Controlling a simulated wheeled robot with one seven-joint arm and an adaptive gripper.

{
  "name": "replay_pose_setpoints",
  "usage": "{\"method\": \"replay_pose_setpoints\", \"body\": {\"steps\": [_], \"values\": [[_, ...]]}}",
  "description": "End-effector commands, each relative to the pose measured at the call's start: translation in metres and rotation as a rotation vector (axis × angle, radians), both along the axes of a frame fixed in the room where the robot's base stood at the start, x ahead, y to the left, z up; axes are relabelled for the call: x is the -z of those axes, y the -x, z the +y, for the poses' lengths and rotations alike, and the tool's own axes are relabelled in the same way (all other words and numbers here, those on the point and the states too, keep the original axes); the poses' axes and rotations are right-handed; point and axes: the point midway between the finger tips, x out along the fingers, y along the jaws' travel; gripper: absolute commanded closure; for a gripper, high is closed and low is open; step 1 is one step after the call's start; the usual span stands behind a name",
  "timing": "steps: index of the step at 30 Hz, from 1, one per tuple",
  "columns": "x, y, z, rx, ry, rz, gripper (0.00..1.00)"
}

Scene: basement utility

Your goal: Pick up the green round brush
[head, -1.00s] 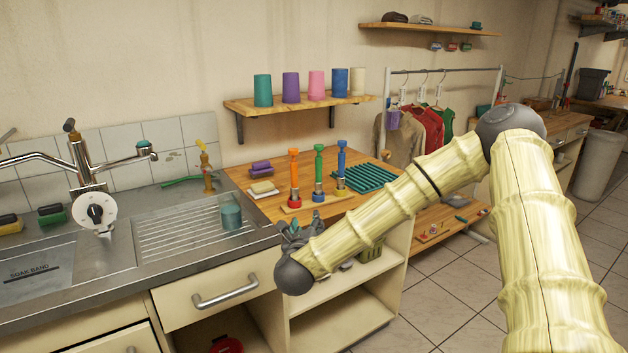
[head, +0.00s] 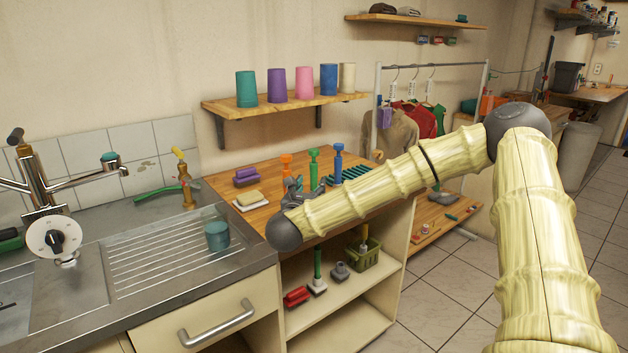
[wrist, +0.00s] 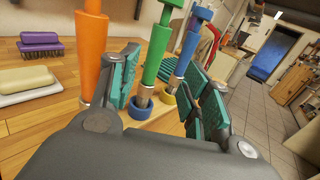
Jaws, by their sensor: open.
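The green round brush (head: 313,168) stands upright on the wooden counter, between an orange-handled brush (head: 287,167) and a blue-handled one (head: 338,165). In the wrist view its green handle (wrist: 160,48) rises between and beyond the teal-padded fingers of my gripper (wrist: 163,75). Its lower end stands in a blue ring. My gripper is open and holds nothing; in the head view it (head: 298,188) partly hides the brushes' lower parts. In the wrist view the orange brush (wrist: 91,50) is left of the left finger, and the blue brush (wrist: 188,45) is behind the green one, near the right finger.
A purple brush (head: 246,177) and a cream block (head: 249,197) lie left on the counter. A teal rack (head: 350,175) lies to the right. Cups stand on the wall shelf (head: 222,108) above. Another green-handled tool (head: 318,270) stands on the lower shelf.

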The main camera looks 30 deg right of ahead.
Motion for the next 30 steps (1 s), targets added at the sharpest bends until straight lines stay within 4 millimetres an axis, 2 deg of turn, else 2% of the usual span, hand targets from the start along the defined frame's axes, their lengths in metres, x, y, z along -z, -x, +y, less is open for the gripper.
{"method": "replay_pose_setpoints", "body": {"steps": [4, 11, 21, 30], "values": [[-0.001, -0.017, -0.008, -0.007, 0.001, 0.001, 0.53], [-0.002, -0.025, -0.018, -0.008, 0.001, 0.001, 0.53], [-0.006, -0.050, -0.051, -0.004, 0.002, 0.001, 0.53], [-0.004, -0.055, -0.057, -0.005, 0.001, 0.001, 0.53]]}}
